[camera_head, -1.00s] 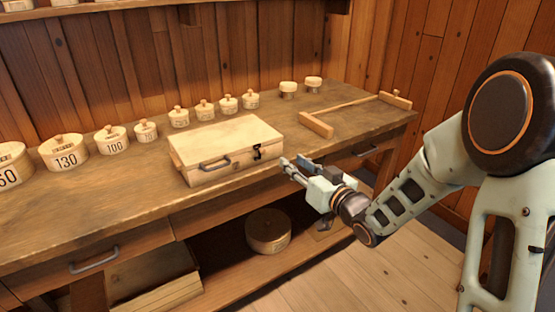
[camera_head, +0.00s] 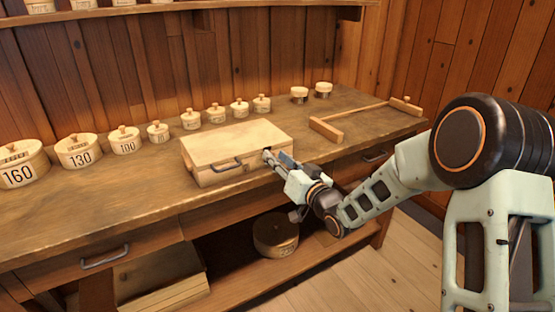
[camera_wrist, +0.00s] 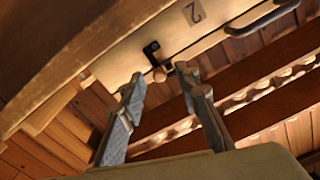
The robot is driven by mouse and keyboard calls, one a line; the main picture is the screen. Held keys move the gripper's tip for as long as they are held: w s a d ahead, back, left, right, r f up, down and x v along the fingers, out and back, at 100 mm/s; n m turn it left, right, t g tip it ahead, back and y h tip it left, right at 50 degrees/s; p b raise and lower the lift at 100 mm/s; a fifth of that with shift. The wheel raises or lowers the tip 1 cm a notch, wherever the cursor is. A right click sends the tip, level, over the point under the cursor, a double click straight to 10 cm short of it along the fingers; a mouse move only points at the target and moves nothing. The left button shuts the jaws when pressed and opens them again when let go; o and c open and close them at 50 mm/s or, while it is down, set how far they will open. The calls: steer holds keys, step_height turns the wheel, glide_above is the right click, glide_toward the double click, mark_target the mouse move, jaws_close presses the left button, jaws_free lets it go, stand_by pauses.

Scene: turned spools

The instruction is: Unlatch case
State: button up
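The pale wooden case (camera_head: 235,142) sits closed on the bench, with a dark handle (camera_head: 226,166) on its front. In the wrist view the case front (camera_wrist: 205,38) is tilted and carries a black latch (camera_wrist: 150,48) with a small round knob (camera_wrist: 160,74). My gripper (camera_head: 269,157) is at the right end of the case front and covers most of the latch in the head view. In the wrist view the fingers of my gripper (camera_wrist: 160,76) are apart, with the knob between or just beyond their tips. Contact cannot be told.
A row of lidded, numbered round boxes (camera_head: 79,151) stands left of and behind the case. A wooden frame-like tool (camera_head: 365,116) lies to the right. A round box (camera_head: 276,236) stands on the lower shelf. The bench between case and tool is fairly clear.

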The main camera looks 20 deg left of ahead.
steer(key=shift+a, duration=0.1)
steer(key=shift+c, duration=0.5)
jaws_close()
steer(key=shift+w, duration=0.15)
steer(key=shift+w+d+f+m+p, duration=0.25)
steer(key=shift+f+m, duration=0.2)
steer(key=shift+m, duration=1.45)
steer(key=shift+w+d+f+m+p, duration=0.2)
steer(key=shift+f+m, duration=0.2)
steer(key=shift+m, duration=1.5)
steer(key=shift+w+d+f+m+p, duration=0.25)
steer(key=shift+f+m, duration=0.2)
steer(key=shift+m, duration=1.45)
